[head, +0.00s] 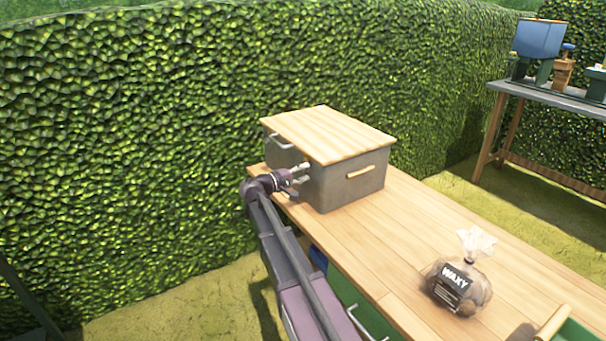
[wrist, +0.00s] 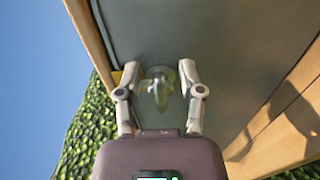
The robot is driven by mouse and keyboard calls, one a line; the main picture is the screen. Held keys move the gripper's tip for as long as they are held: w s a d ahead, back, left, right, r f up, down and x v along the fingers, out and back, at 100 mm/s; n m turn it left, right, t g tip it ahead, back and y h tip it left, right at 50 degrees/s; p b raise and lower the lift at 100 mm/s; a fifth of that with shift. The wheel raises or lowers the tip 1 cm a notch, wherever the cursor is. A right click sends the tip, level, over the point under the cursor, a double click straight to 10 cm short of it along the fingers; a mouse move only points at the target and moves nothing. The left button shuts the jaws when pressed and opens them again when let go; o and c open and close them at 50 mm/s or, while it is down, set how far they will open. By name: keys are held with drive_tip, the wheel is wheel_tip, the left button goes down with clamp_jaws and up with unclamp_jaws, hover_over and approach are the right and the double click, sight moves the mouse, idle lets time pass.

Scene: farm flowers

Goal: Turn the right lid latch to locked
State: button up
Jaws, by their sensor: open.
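A grey box (head: 345,190) with a wooden lid (head: 328,134) stands at the far end of the workbench. The lid lies flat on the box. My gripper (head: 304,173) is at the box's front face, near its right front corner and below the lid edge. In the wrist view my gripper (wrist: 159,70) is open, one finger on each side of a small rounded, shiny greenish knob (wrist: 160,90), which may be the right latch. I cannot tell whether the fingers touch it, or which way it is turned. A small yellow patch shows behind the left finger.
The wooden workbench (head: 415,235) carries a bag labelled WAXY (head: 460,283) and a green tray (head: 575,330) at the near right. A hedge (head: 150,130) stands behind.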

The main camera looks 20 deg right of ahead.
drive_tip(key=shift+a, duration=0.1)
drive_tip(key=s+a, duration=0.2)
drive_tip(key=a, duration=0.9)
drive_tip(key=shift+s+a, duration=0.2)
drive_tip(key=shift+a, duration=0.1)
drive_tip(key=s+d+f+m+g+y, duration=0.1)
drive_tip(key=s+d+f+g+y, duration=0.15)
drive_tip(key=s+f+y, duration=0.8)
drive_tip(key=s+a+f+m+y, duration=0.1)
drive_tip(key=s+a+f+y, duration=0.3)
drive_tip(key=s, duration=0.3)
drive_tip(key=s+a+f+y, duration=0.3)
drive_tip(key=s+a+f, duration=0.1)
drive_tip(key=s, duration=0.4)
wheel_tip(320, 180, up, 33)
drive_tip(key=p, duration=3.3)
drive_tip(key=shift+w+g, duration=0.15)
drive_tip(key=shift+g, duration=0.3)
